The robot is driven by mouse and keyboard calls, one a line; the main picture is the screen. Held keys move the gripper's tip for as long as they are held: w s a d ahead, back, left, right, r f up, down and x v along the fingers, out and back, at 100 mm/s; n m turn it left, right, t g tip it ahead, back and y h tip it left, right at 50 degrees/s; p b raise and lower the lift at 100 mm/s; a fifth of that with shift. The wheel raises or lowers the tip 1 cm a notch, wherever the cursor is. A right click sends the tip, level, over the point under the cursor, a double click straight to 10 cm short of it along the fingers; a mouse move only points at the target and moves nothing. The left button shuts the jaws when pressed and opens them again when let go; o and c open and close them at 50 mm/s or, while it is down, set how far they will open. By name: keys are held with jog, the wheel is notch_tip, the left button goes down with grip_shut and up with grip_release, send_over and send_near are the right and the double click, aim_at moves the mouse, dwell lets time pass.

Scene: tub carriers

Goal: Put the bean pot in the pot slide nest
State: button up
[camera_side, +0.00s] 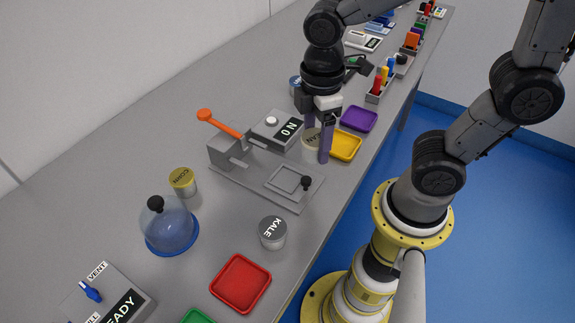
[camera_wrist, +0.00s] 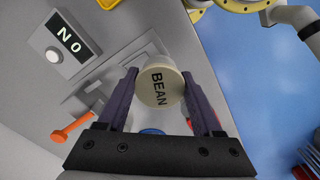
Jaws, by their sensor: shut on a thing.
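The cream bean pot (camera_side: 309,150), lettered BEAN on its lid, is between the purple fingers of my gripper (camera_side: 317,153). The wrist view shows the bean pot (camera_wrist: 160,92) from above, with a finger of my gripper (camera_wrist: 160,74) on each side. One finger hides part of the pot in the side view. The pot slide (camera_side: 232,177) is a grey fixture with a square framed nest (camera_side: 286,190) and a black knob beside it. The nest looks empty. The pot is at the fixture's far right end; its height is hard to tell.
An orange lever (camera_side: 219,123) and a NO display (camera_side: 284,129) stand behind the fixture. A yellow tray (camera_side: 347,145) is close to the pot. The kale pot (camera_side: 272,233), corn pot (camera_side: 183,182), blue dome (camera_side: 170,228) and red tray (camera_side: 241,282) stand nearer the camera.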

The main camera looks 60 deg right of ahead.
jog(key=w+f, duration=0.2)
jog(key=f, duration=0.1)
jog(key=w+a+f, duration=0.1)
jog(key=w+f, duration=0.2)
jog(key=shift+w+a, duration=0.1)
jog(key=shift+a, duration=0.1)
jog(key=shift+w+f, duration=0.15)
jog(key=shift+f, duration=1.45)
jog(key=shift+f, duration=0.15)
jog(key=o, duration=1.4)
